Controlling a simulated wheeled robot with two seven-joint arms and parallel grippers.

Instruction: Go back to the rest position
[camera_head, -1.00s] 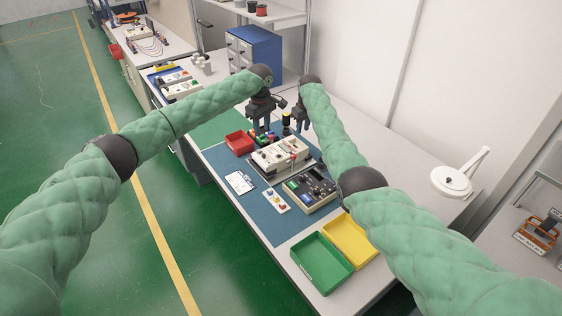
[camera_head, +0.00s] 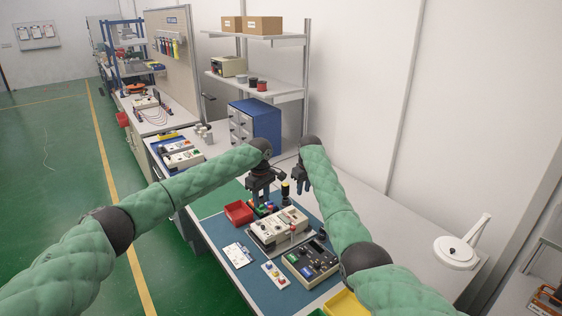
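My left gripper (camera_head: 258,193) hangs pointing down over the back part of the blue mat (camera_head: 224,229), close to the red bin. My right gripper (camera_head: 297,190) hangs a little to its right, behind the meter. Both are small and dark here, and I cannot see anything held in either. The beige meter unit (camera_head: 277,228) sits on the mat in front of the grippers. A dark box with knobs (camera_head: 311,262) lies in front of it.
A red bin (camera_head: 238,212) stands at the mat's left. A white card (camera_head: 238,254) and a small button panel (camera_head: 275,275) lie in front. A yellow tray (camera_head: 345,304) is at the bottom edge. A blue drawer cabinet (camera_head: 254,123) stands behind. A white lamp (camera_head: 457,251) is at right.

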